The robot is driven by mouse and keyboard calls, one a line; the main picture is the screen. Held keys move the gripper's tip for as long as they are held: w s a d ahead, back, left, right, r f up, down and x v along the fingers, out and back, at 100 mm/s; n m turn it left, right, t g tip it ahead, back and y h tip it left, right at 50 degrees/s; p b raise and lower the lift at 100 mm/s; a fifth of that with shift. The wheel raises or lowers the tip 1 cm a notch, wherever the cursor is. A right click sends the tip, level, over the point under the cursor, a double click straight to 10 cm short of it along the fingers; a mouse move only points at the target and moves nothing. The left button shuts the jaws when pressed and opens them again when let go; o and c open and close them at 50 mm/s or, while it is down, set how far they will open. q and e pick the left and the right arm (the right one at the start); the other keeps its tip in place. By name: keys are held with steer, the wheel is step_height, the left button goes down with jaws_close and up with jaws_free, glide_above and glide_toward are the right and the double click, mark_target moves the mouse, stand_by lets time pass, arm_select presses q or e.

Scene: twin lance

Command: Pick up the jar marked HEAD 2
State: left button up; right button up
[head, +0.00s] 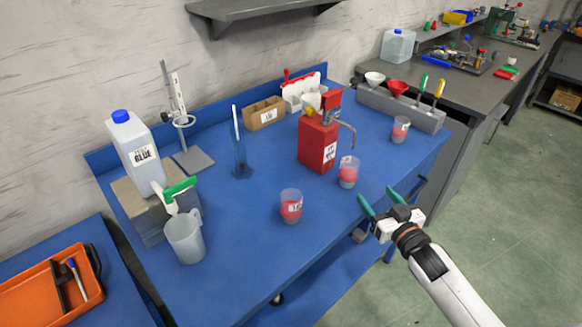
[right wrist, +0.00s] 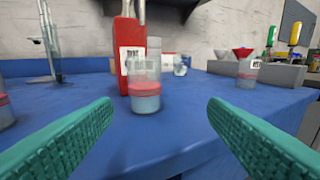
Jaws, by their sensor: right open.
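Three clear jars with red and pale contents and white labels stand upright on the blue bench. One jar (head: 291,206) is at the front, a second jar (head: 348,173) is right of the red can, and a third jar (head: 400,129) is by the grey rack. I cannot read which label says HEAD 2. My right gripper (head: 377,198) is open and empty at the bench's right edge. In the right wrist view, the second jar (right wrist: 145,88) stands ahead between the green fingers, beyond their tips and untouched. My left gripper is not in view.
The red can (head: 318,143) with a pump stands close behind the second jar. A grey rack (head: 372,107) holds funnels and tools. The bench between the front jar and right edge is clear.

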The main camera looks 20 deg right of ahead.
mark_target(346, 160)
steer(key=shift+w+a+r+y, duration=0.4)
steer(key=shift+w+a+r, duration=0.4)
steer(key=shift+w+r, duration=0.3)
steer(key=w, duration=0.4)
steer(key=shift+w+d+p, duration=0.1)
steer(key=shift+w+p, duration=0.2)
steer(key=shift+w, duration=0.65)
steer(key=shift+w+r, duration=0.1)
steer(key=shift+w, duration=0.2)
steer(key=w, duration=0.1)
steer(key=w+p, duration=0.1)
steer(key=w, duration=0.1)
steer(key=shift+w+a+r, duration=0.15)
steer(key=shift+w+a, duration=0.15)
steer(key=shift+a, duration=0.05)
steer(key=shift+w, duration=0.45)
steer(key=c, duration=1.1)
